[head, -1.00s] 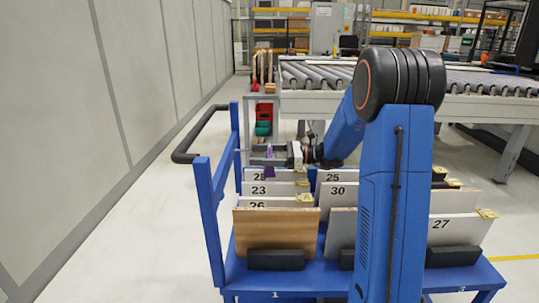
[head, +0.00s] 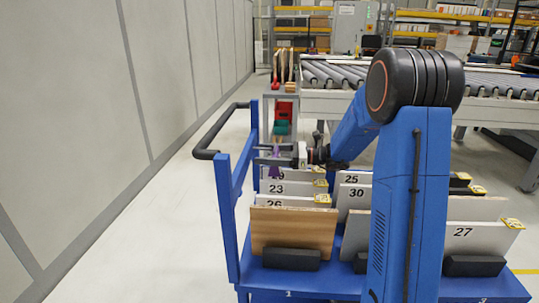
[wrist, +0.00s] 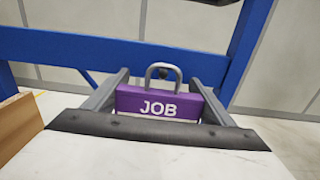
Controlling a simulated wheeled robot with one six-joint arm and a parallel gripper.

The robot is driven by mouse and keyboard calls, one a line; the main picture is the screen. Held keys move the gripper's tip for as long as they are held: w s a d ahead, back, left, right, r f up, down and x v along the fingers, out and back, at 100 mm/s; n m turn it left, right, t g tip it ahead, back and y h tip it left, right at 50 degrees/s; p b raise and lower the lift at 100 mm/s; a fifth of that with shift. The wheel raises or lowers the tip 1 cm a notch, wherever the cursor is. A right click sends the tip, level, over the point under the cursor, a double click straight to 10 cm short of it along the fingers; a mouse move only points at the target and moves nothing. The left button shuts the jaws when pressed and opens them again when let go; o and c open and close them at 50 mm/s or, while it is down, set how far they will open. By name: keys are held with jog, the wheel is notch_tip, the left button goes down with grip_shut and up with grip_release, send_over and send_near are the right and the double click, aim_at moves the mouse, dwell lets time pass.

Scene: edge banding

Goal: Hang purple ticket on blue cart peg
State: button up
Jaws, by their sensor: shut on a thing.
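The purple ticket (wrist: 160,104), marked JOB, is upright between the two fingers of my gripper (wrist: 158,92) in the wrist view. Its grey loop stands up from its top edge. A small dark peg tip (wrist: 167,73) shows through the loop, in front of the blue cart bar (wrist: 120,48); I cannot tell whether the loop is around the peg or short of it. In the head view my gripper (head: 272,157) is shut on the ticket (head: 274,169), just right of the blue cart's (head: 228,215) left end frame. The peg is too small to see there.
Numbered boards, such as a wooden one (head: 292,230), stand in the cart below my gripper. A black handle (head: 205,153) sticks out left of the frame. A roller conveyor (head: 335,75) is behind. The floor between cart and grey wall is clear.

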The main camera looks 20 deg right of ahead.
jog(key=shift+x, duration=1.75)
jog(key=shift+w+a+f, duration=0.2)
jog(key=shift+a+f, duration=0.3)
jog(key=shift+a, duration=0.15)
jog(key=shift+a+f, duration=0.15)
jog(key=shift+f, duration=0.1)
jog(key=shift+c, duration=0.9)
jog(key=o, duration=1.3)
jog(key=shift+f, duration=0.1)
jog(key=shift+w+r, duration=0.1)
jog(key=shift+r, duration=0.1)
